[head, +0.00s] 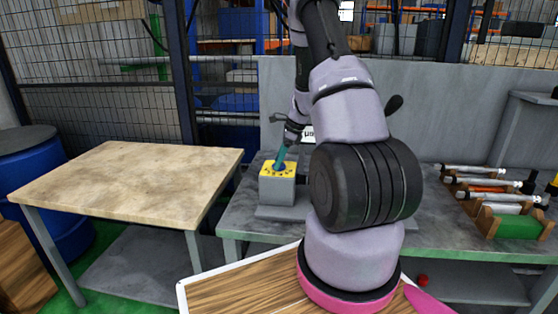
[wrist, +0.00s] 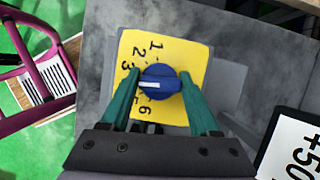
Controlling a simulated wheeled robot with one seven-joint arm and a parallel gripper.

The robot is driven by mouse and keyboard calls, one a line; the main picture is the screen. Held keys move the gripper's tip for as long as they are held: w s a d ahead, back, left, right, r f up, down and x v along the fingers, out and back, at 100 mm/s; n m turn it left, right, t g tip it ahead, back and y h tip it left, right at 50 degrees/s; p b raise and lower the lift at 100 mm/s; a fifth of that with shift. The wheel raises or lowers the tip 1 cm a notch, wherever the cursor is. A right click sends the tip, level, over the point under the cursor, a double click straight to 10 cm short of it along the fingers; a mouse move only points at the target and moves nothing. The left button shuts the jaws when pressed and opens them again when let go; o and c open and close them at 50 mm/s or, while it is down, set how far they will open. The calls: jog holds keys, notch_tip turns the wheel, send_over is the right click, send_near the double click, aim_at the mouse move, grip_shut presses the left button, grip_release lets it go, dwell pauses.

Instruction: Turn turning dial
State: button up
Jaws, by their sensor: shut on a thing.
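The turning dial is a round blue knob (wrist: 161,87) with a white mark, on a yellow plate (wrist: 190,54) with black numbers. In the wrist view the mark points left, just below the 3. The left finger covers part of the number ring; 1, 2, 3 and 6 show. In the head view the yellow plate (head: 268,172) tops a grey box (head: 277,190) on the bench. My gripper (wrist: 160,79) has its teal fingers on either side of the knob, shut on it. In the head view my gripper (head: 281,158) comes down onto the plate from above.
The box stands on a grey workbench (head: 240,215). A bare wooden-topped table (head: 135,180) is at left. Racked cylinders (head: 485,186) and a green tray (head: 518,228) lie at right. In the wrist view a sign (wrist: 296,148) is at lower right.

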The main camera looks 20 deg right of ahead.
jog(key=shift+n+g, duration=0.3)
jog(key=shift+n, duration=0.4)
jog(key=o, duration=1.3)
jog(key=shift+r, duration=0.1)
jog(key=v, duration=1)
jog(key=shift+d+r, duration=0.3)
